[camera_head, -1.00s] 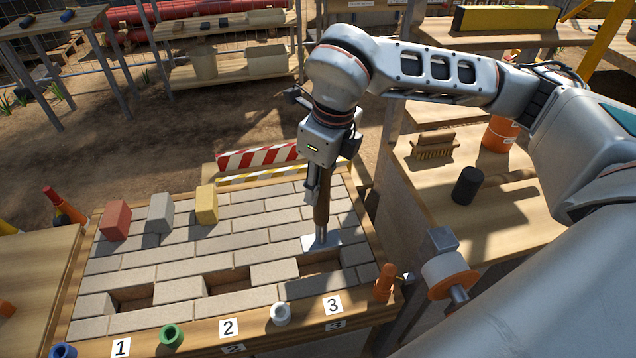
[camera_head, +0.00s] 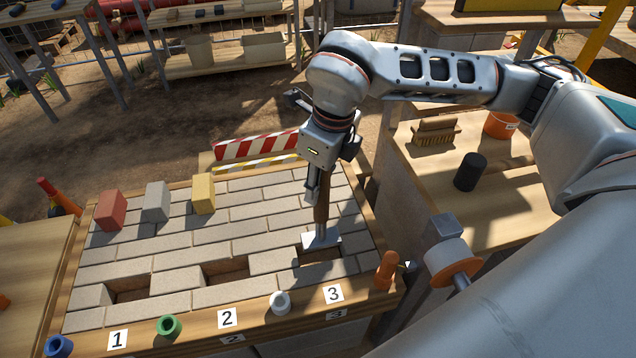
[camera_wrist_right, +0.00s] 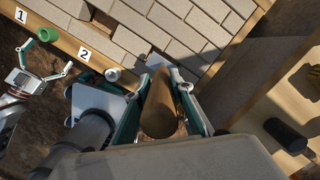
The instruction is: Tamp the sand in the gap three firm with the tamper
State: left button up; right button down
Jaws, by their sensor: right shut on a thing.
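My right gripper (camera_head: 319,188) is shut on the tamper's brown handle (camera_head: 321,212), which stands nearly upright. The handle also shows between the fingers in the right wrist view (camera_wrist_right: 160,112). The tamper's flat metal plate (camera_head: 320,241) is over the back part of gap three (camera_head: 322,256), the opening behind label 3 (camera_head: 333,294). I cannot tell whether the plate touches the sand, which is partly hidden under it. My left gripper (camera_wrist_right: 45,63) shows at the left of the right wrist view, with fingers spread and empty.
Gap two (camera_head: 226,273) and gap one (camera_head: 130,290) lie to the left. Red, grey and yellow blocks (camera_head: 204,193) stand at the back left of the paving. Green (camera_head: 169,326) and white (camera_head: 279,302) rings sit on the front edge. A black cylinder (camera_head: 470,172) stands on the right-hand table.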

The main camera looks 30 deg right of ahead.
pick_arm(q)
jog(key=shift+f, duration=0.1)
pick_arm(e)
jog(key=shift+f+b, duration=1.05)
jog(key=shift+f, duration=1.35)
pick_arm(q)
jog(key=shift+g, duration=0.4)
jog(key=s+f, duration=0.2)
jog(key=f, duration=0.1)
jog(key=shift+d+f, duration=0.1)
jog(key=shift+f, duration=0.15)
pick_arm(e)
jog(key=shift+w+f, duration=0.1)
jog(key=shift+f, duration=0.1)
